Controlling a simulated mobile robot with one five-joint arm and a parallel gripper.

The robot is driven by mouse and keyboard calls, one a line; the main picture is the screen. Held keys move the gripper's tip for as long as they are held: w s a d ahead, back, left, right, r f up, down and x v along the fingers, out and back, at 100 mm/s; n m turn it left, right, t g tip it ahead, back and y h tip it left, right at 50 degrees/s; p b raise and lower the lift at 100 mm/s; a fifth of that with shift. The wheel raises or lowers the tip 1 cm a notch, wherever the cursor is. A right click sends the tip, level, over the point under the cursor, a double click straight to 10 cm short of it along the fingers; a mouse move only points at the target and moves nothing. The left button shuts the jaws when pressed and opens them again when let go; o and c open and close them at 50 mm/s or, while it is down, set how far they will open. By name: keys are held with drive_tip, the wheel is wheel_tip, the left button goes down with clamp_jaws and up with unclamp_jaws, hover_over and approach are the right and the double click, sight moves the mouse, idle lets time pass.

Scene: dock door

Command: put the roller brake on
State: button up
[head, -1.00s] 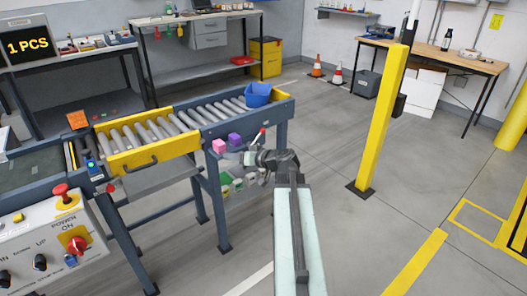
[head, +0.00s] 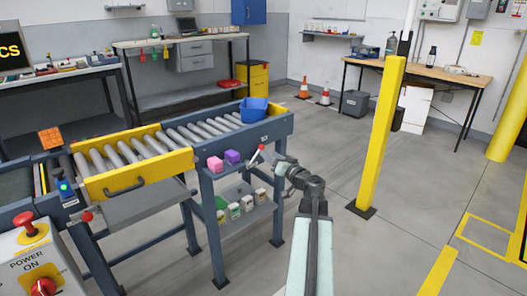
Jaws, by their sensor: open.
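A short lever with a white shaft and a red tip (head: 257,154) leans up and right from the front side rail of the roller conveyor (head: 207,131), near its right end. It looks like the roller brake. My gripper (head: 277,162) is close to the right of this lever and appears apart from it. Its jaws are small and dark here, empty as far as I can see. A second red knob (head: 87,217) sits low at the conveyor's left end; what it works is not clear.
A blue bin (head: 253,109) stands on the rollers' far end. A yellow post (head: 383,135) rises at right. Floor between conveyor and post is clear.

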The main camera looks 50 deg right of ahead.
sight(255, 156)
drive_tip(key=x, duration=0.6)
drive_tip(key=shift+d, duration=0.1)
clamp_jaws()
idle(1.1)
